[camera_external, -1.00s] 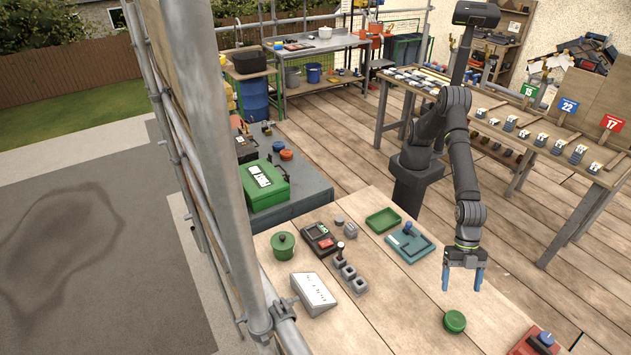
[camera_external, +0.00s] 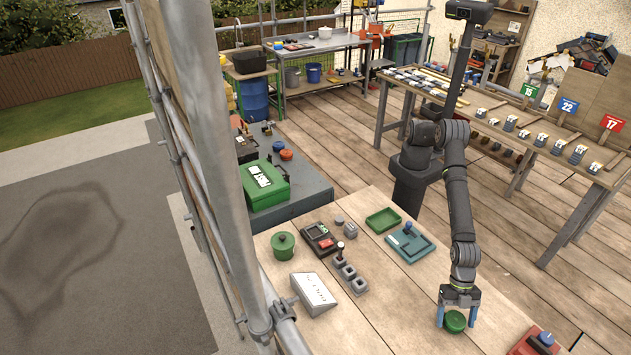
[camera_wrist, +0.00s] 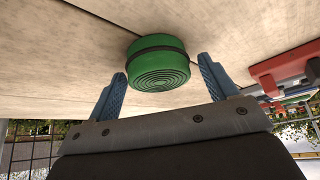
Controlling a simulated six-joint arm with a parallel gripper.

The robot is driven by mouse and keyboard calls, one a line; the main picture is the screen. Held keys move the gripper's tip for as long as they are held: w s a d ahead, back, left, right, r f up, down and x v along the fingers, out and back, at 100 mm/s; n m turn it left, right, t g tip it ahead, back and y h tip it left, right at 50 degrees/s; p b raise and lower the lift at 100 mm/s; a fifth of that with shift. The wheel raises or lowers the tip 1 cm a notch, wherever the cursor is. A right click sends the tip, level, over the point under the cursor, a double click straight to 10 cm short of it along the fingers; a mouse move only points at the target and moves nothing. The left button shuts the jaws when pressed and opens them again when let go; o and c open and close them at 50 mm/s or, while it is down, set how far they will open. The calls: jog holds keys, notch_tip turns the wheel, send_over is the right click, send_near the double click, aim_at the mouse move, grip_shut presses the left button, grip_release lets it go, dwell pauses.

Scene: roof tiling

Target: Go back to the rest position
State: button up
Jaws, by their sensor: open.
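My gripper (camera_external: 457,314) is open, with its two blue fingers pointing down low over the near part of the wooden workbench (camera_external: 400,310). A round green object (camera_external: 455,322) stands on the bench between or just beyond the fingers. In the wrist view my gripper (camera_wrist: 164,82) has a finger on each side of the green object (camera_wrist: 157,62), with a visible gap on both sides. The green object has a dark band and a ringed face. I cannot tell how far the fingertips reach around it.
A teal board (camera_external: 410,243), a green tray (camera_external: 383,220), grey blocks (camera_external: 350,277), a white sloped box (camera_external: 314,293) and a green pot (camera_external: 283,245) stand farther left. Scaffold poles rise at left.

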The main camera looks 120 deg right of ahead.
jog(key=shift+r, duration=1.55)
